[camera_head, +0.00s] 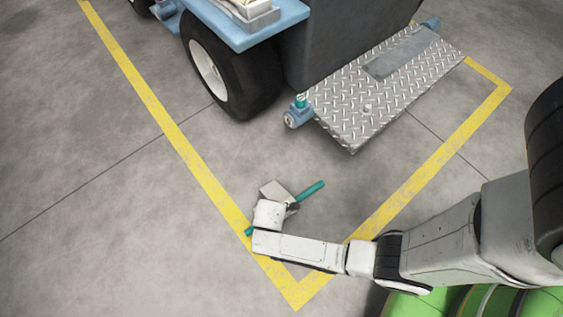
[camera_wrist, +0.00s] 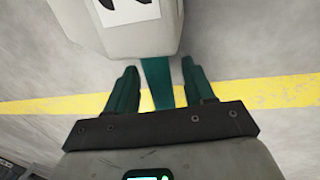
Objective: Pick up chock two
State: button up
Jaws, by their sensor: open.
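A pale grey block, which looks like a chock (camera_wrist: 115,30), is at the top of the wrist view. It bears a white label with a black mark cut off by the frame edge, so I cannot read its number. In the head view the chock (camera_head: 272,188) is on the floor, partly behind my wrist. A teal bar (camera_head: 312,190) runs beside or under it; it shows between my fingers in the wrist view (camera_wrist: 157,82). My gripper (camera_wrist: 160,72) is open, its dark green fingers either side of the bar. In the head view my gripper (camera_head: 292,207) is mostly hidden.
Yellow floor lines (camera_head: 400,195) meet in a corner near my arm. A blue cart with a black wheel (camera_head: 232,75) and a diamond-plate step (camera_head: 375,95) stands beyond. Bare floor lies to the left.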

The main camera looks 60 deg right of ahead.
grip_shut()
dwell(0.3)
jog(key=shift+r, duration=0.2)
